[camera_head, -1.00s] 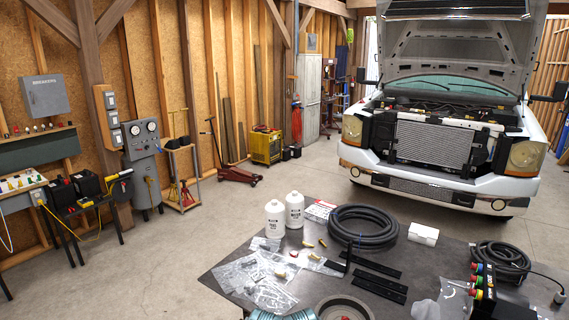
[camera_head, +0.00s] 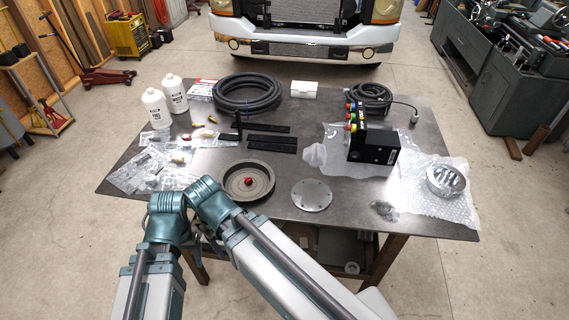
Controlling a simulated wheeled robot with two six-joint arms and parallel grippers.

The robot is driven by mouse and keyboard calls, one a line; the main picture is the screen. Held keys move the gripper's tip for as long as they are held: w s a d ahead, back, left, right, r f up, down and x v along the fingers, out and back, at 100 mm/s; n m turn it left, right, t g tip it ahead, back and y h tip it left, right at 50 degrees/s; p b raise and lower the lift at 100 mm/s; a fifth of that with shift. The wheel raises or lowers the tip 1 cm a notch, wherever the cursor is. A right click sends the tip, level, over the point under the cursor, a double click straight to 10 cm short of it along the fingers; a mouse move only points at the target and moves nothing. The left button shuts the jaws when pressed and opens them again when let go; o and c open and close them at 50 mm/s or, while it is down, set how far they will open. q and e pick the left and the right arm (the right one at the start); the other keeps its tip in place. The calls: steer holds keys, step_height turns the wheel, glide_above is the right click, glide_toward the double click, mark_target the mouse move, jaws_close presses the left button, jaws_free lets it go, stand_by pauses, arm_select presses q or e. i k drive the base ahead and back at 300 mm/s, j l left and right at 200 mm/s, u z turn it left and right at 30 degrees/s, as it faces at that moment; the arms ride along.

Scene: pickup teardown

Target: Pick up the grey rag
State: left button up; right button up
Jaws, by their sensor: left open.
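A small crumpled dark grey piece (camera_head: 384,209) lies on the front right of the dark table, by the edge of the bubble wrap. It may be the grey rag, but it is too small to be sure. My left arm rises from the bottom of the head view, with its bent teal joints over the table's front left edge. Its links run down out of the picture, and I see no gripper fingers. The arm is well to the left of the grey piece. My right arm and gripper are not in view.
The table (camera_head: 335,222) holds a grey ring (camera_head: 233,193), a round metal plate (camera_head: 311,195), a black box (camera_head: 374,150), bubble wrap (camera_head: 425,208) with a metal part (camera_head: 446,181), a coiled hose (camera_head: 248,107), white bottles (camera_head: 156,108) and plastic bags. Bare tabletop surrounds the plate.

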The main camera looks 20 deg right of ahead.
mark_target(315, 155)
steer(key=z, duration=1.4)
